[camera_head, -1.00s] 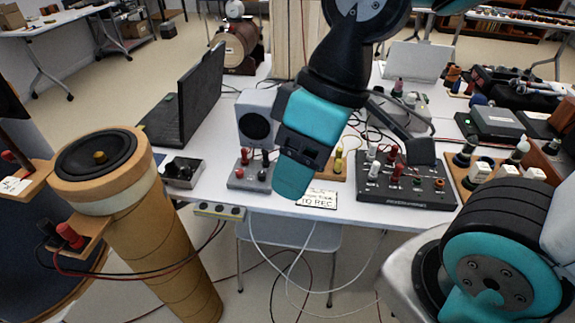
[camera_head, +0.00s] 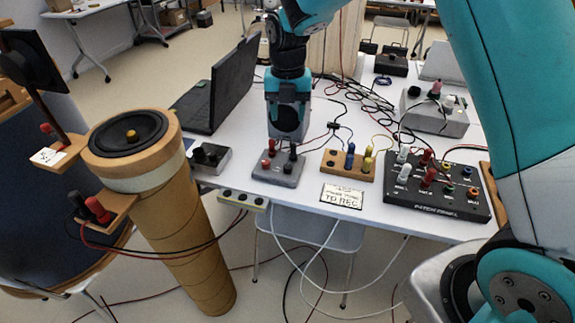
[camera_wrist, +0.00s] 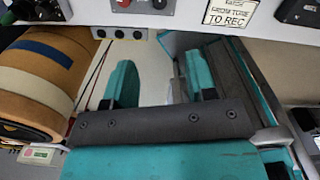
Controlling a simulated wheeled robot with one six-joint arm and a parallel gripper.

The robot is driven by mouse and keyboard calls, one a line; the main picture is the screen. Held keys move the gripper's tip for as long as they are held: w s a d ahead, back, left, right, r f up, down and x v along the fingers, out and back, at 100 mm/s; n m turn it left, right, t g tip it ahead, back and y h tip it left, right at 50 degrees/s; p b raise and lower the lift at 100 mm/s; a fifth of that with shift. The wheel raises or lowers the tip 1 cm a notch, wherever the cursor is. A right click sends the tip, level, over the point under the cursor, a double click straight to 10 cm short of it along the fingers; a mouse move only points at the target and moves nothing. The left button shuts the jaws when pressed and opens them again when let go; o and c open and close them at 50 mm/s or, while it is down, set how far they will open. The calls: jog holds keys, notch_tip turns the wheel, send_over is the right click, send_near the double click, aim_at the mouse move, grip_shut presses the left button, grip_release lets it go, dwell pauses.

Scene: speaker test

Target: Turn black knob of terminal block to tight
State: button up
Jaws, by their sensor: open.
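A wooden terminal block (camera_head: 118,209) juts from the side of the cardboard-tube speaker (camera_head: 180,225) at left in the head view. It bears a black knob (camera_head: 83,204) and a red knob (camera_head: 98,210) side by side. A grey box (camera_head: 277,174) on the table also carries red and black knobs; it shows partly at the top of the wrist view (camera_wrist: 140,20). My gripper (camera_wrist: 160,82) has two teal fingers wide apart, with nothing between them, in the wrist view. In the head view my arm is at top centre, over the table and away from the terminal block; its fingertips are not clear there.
The white table (camera_head: 340,225) holds a laptop (camera_head: 222,85), a wooden block with coloured posts (camera_head: 347,165), a black patch panel (camera_head: 437,190) and a sign (camera_head: 341,196). A power strip (camera_head: 241,199) runs along the front edge. Cables hang below it.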

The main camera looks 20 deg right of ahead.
aim_at(288, 167)
notch_tip(288, 167, down, 17)
jog(key=shift+f+p, duration=0.1)
jog(key=shift+p, duration=0.5)
jog(key=c, duration=0.9)
